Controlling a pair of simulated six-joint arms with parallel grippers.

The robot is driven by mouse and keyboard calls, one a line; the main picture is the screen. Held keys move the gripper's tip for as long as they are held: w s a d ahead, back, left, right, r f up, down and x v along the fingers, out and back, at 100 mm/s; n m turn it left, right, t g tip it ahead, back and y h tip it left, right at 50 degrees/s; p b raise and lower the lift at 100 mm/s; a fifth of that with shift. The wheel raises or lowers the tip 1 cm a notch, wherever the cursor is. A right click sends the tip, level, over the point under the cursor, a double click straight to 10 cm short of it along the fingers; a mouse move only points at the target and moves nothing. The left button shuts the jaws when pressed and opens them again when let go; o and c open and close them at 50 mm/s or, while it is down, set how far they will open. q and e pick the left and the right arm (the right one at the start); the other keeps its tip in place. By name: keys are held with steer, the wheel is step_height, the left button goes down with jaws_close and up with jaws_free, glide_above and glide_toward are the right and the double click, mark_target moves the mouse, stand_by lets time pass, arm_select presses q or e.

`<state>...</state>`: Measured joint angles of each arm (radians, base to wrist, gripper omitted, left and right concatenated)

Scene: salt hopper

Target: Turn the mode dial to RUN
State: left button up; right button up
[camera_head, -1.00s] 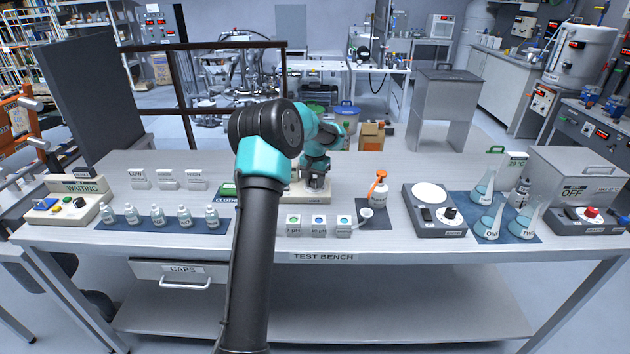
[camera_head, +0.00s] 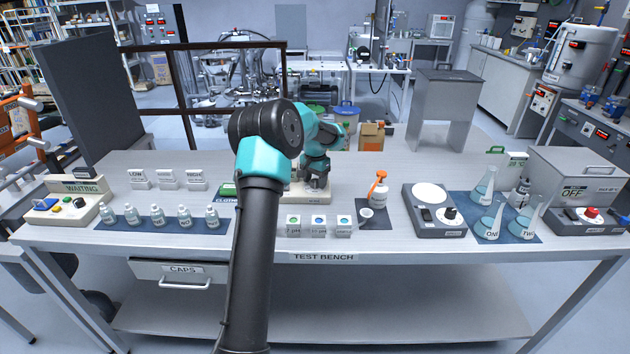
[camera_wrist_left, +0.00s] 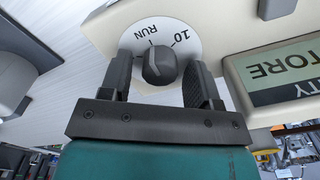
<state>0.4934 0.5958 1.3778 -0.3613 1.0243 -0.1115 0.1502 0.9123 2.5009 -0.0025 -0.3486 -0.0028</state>
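The mode dial is a dark knob (camera_wrist_left: 159,66) on a white round plate (camera_wrist_left: 190,35) marked RUN and 10. In the left wrist view the knob's pale ridge appears to point toward the RUN mark. My left gripper (camera_wrist_left: 162,80) has one finger on each side of the knob, and gaps show between knob and fingers. In the head view my left gripper (camera_head: 316,182) is low over a cream unit (camera_head: 303,197) at mid-bench, and the arm hides part of that unit. My right gripper is not in view.
Small bottles (camera_head: 158,217) stand on a blue mat at the left, near a WAITING panel (camera_head: 80,187). A dark-framed screen (camera_head: 85,92) rises behind.

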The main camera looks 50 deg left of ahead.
mark_target(315, 181)
arm_select(q)
steer(key=shift+o, duration=0.2)
step_height(315, 181, up, 17)
steer(key=shift+r, duration=0.2)
stand_by(0.5)
stand_by(0.4)
